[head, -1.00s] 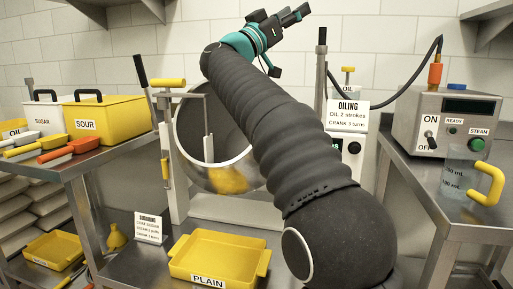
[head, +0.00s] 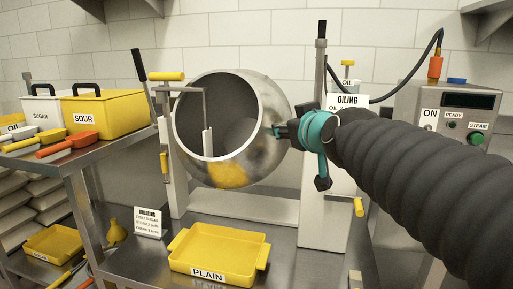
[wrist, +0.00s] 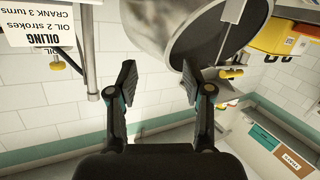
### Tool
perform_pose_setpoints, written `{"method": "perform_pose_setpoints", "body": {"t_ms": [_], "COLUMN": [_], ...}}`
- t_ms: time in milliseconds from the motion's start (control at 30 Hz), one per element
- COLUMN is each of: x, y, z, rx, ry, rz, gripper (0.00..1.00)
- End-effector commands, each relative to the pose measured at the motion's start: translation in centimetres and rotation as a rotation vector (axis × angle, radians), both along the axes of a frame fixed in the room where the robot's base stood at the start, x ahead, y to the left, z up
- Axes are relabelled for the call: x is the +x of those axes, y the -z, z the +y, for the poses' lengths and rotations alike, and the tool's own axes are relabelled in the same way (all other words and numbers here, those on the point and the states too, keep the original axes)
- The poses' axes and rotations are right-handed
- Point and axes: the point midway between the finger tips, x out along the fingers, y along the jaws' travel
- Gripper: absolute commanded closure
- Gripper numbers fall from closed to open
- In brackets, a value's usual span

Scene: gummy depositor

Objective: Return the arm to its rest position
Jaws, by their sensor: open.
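My gripper (wrist: 158,85) is open and empty in the wrist view, its two dark fingers spread apart below the drum's rim. In the head view my gripper (head: 283,132) shows end-on in front of the right side of the steel drum (head: 262,110), and I cannot tell there whether it touches. My dark ribbed arm reaches in from the right edge, with a teal wrist. The drum also shows at the top of the wrist view (wrist: 150,22), upside down.
A yellow PLAIN tray (head: 218,258) sits on the bench below the drum. The OILING sign (head: 350,101) and a steel post (head: 320,75) stand close behind my wrist. A control box (head: 455,108) is at right. Yellow SOUR bin (head: 105,113) and scoops are at left.

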Motion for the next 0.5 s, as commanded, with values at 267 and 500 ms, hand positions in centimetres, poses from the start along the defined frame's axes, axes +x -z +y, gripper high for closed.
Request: {"method": "perform_pose_setpoints", "body": {"t_ms": [267, 500], "x": [-10.4, -19.6], "y": [14.7, 24.6], "z": [-3.8, -7.1], "rx": [0.042, 0.071], "ry": [0.084, 0.236], "rz": [0.448, 0.765], "gripper": [0.49, 0.49]}}
